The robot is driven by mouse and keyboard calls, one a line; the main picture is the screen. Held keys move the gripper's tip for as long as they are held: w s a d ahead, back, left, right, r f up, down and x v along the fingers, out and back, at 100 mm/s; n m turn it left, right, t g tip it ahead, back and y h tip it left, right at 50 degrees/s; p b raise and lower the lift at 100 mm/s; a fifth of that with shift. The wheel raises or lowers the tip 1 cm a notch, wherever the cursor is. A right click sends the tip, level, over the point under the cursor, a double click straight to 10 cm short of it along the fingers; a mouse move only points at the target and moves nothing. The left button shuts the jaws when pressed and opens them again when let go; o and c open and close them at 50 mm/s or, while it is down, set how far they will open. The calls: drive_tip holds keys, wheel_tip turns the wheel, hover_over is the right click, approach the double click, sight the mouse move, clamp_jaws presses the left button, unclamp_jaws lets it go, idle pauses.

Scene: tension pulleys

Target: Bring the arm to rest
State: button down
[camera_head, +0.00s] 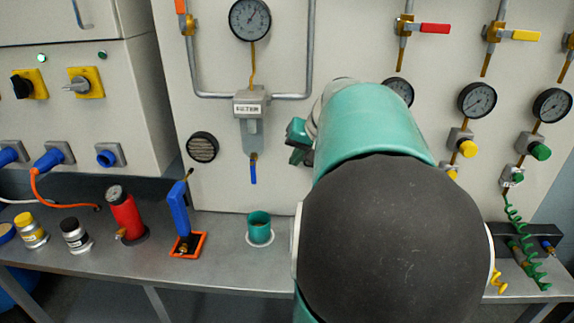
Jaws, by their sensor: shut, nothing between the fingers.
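My arm fills the middle and right of the view. Its teal link and large dark round joint cover part of the panel and bench. The end of my arm points toward the panel. My gripper (298,154) shows only in part as small dark green pieces left of the teal link, in front of the panel. It is shut and holds nothing. The rest of it is hidden behind my arm.
The bench (215,270) holds jars, a red cylinder (125,215), a blue-handled tool (180,210) and a teal cup (259,228). The upright panel (345,40) carries gauges, pipes, a filter unit (250,115) and valves with a red handle (434,28) and a yellow handle (525,35).

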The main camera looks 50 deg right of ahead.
drive_tip(key=shift+s+d+r, duration=0.1)
drive_tip(key=shift+s+r, duration=0.45)
drive_tip(key=shift+s, duration=0.05)
drive_tip(key=a+f+n, duration=0.2)
drive_tip(key=a+n, duration=0.3)
drive_tip(key=a, duration=1.7)
drive_tip(key=s+a+f+n, duration=0.4)
drive_tip(key=s+a, duration=0.3)
drive_tip(key=a, duration=0.6)
drive_tip(key=shift+s+f+g, duration=0.15)
drive_tip(key=shift+f+g, duration=0.25)
drive_tip(key=shift+f, duration=0.2)
